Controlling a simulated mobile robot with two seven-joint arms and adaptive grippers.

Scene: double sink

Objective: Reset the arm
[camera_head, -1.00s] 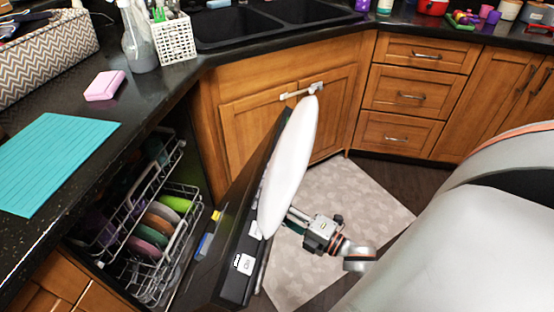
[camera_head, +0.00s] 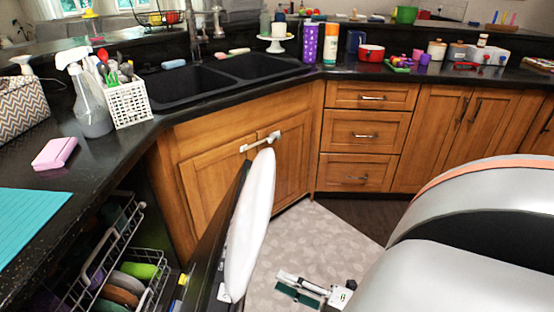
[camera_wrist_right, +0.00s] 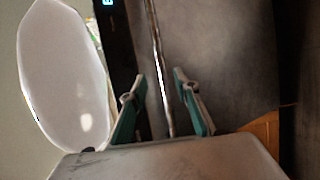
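My right gripper (camera_head: 303,288) is low in the head view, to the right of the open dishwasher door (camera_head: 206,240), with floor mat behind it. In the right wrist view (camera_wrist_right: 160,105) its two green fingers stand apart, with nothing held. A long metal bar (camera_wrist_right: 160,70) on the dark door shows in the gap between them; I cannot tell how far off it is. My left gripper is in neither view. A large silver and orange part of my own body fills the lower right of the head view.
A white oval object (camera_head: 250,225) stands against the door, left of my right gripper; it also shows in the wrist view (camera_wrist_right: 62,85). The dishwasher rack (camera_head: 120,270) holds plates. Drawers (camera_head: 365,137) and counters stand behind. The mat (camera_head: 320,235) is clear.

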